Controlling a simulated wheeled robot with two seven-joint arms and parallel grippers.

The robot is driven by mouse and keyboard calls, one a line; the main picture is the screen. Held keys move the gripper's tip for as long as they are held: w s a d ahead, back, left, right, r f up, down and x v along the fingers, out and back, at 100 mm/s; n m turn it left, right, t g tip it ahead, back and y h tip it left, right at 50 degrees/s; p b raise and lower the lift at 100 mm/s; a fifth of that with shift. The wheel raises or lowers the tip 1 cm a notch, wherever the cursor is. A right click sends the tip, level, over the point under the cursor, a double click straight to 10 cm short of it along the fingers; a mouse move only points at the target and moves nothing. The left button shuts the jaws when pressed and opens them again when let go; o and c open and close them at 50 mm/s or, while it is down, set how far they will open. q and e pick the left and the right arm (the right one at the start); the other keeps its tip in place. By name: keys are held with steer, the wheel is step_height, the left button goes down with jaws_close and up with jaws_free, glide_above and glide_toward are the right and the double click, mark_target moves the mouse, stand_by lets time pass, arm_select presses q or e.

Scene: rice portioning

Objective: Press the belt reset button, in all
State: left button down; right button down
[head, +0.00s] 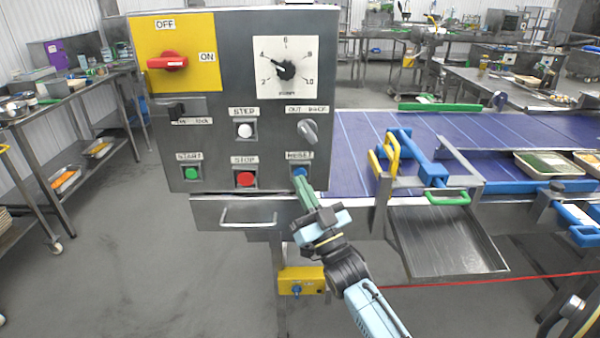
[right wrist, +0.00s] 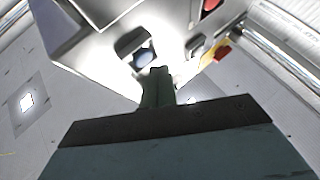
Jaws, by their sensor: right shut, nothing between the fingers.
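The grey control panel (head: 215,110) stands in front of me. Its blue reset button (head: 299,172) is at the lower right, under a label reading RESET. My right gripper (head: 303,184) is shut and empty, with its fingertips just below the button and partly over it. I cannot tell whether they touch it. My left gripper is not in view.
The red stop button (head: 245,179) and green start button (head: 192,174) sit left of reset. A rotary knob (head: 308,131) is above it. The blue conveyor belt (head: 430,135) and a metal chute (head: 445,240) lie to the right. Open floor is at lower left.

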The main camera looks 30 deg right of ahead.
steer(key=s+a, duration=0.1)
steer(key=s+p, duration=0.1)
steer(key=s, duration=0.1)
steer(key=s+a+p, duration=0.1)
steer(key=shift+s+a, duration=0.15)
steer(key=shift+a, duration=0.15)
stand_by(0.8)
step_height(320, 180, down, 22)
steer(key=a+r+g, duration=0.1)
steer(key=a+g, duration=0.1)
steer(key=g, duration=0.5)
steer(key=s+a+f+g+y, duration=0.1)
steer(key=s+f+g, duration=0.25)
steer(key=f, duration=0.55)
steer(key=s+a+f+g, duration=0.1)
steer(key=s+f+g, duration=0.1)
steer(key=s+f, duration=0.5)
steer(key=s+a+f+n+g, duration=0.1)
steer(key=s+f+g, duration=0.5)
steer(key=s+f, duration=0.75)
steer(key=s+f+g, duration=0.2)
steer(key=s+f, duration=0.2)
steer(key=s, duration=0.5)
steer(key=s+d+f+n+g, duration=0.1)
steer(key=s+f+g, duration=0.2)
steer(key=s, duration=0.6)
steer(key=shift+s+d+f+g+h, duration=0.2)
steer(key=shift+f+g+h, duration=0.15)
steer(key=shift+f, duration=0.25)
